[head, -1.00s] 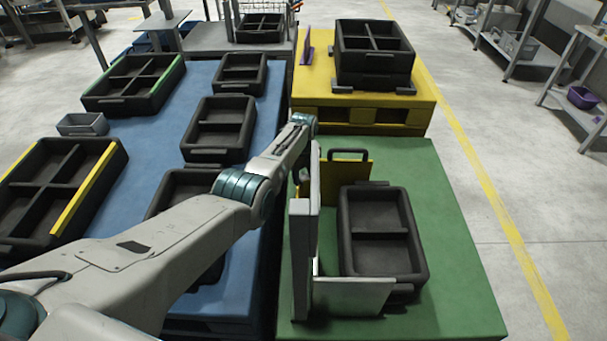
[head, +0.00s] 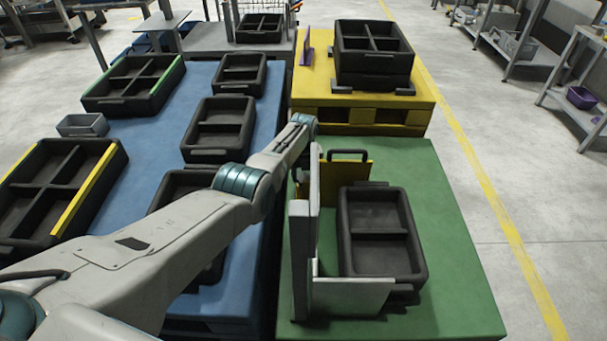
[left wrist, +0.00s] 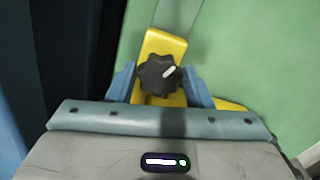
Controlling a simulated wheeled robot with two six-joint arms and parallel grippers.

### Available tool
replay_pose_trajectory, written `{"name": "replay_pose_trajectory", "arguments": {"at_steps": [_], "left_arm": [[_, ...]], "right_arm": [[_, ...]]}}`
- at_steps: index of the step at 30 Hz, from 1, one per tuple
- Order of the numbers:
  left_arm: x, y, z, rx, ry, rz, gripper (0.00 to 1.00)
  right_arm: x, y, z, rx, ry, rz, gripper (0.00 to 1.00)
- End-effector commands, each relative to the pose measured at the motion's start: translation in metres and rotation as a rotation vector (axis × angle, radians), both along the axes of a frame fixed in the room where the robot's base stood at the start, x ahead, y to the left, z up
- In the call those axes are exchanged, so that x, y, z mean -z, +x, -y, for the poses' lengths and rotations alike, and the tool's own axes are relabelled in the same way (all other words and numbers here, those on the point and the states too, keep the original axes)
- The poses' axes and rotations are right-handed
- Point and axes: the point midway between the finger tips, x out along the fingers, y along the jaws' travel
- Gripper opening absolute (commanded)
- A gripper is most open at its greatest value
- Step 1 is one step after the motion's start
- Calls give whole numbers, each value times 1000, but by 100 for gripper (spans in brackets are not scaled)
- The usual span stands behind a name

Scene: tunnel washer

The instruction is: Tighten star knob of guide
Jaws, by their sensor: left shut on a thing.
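The black star knob (left wrist: 158,76) with a white mark sits on a yellow bracket (left wrist: 165,45) of the guide in the left wrist view. My left gripper (left wrist: 160,84) has its two blue fingers on either side of the knob, shut on it. In the head view the guide shows as a pale upright panel (head: 301,260), a low pale plate (head: 352,297) and a yellow plate (head: 356,180) around a black crate (head: 347,232) on the green platform (head: 450,270). The knob and my left fingertips are hidden there. My right gripper is not in view.
A blue platform (head: 240,285) with several black crates lies to the left. A yellow pallet (head: 420,103) with stacked black crates (head: 374,52) stands behind the green platform. The grey floor to the right is clear up to the shelves.

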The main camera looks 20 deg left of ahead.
Motion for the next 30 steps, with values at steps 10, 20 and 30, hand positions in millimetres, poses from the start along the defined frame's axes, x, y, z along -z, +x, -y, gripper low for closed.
{"name": "replay_pose_trajectory", "arguments": {"at_steps": [10, 20, 30], "left_arm": [[0, 1, 1, 232, 0, 1, 23], [0, 1, 2, 327, 0, 1, 23], [0, 1, 2, 336, 0, 1, 23]], "right_arm": [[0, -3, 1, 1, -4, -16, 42], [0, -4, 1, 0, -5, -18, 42], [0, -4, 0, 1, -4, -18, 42]]}}
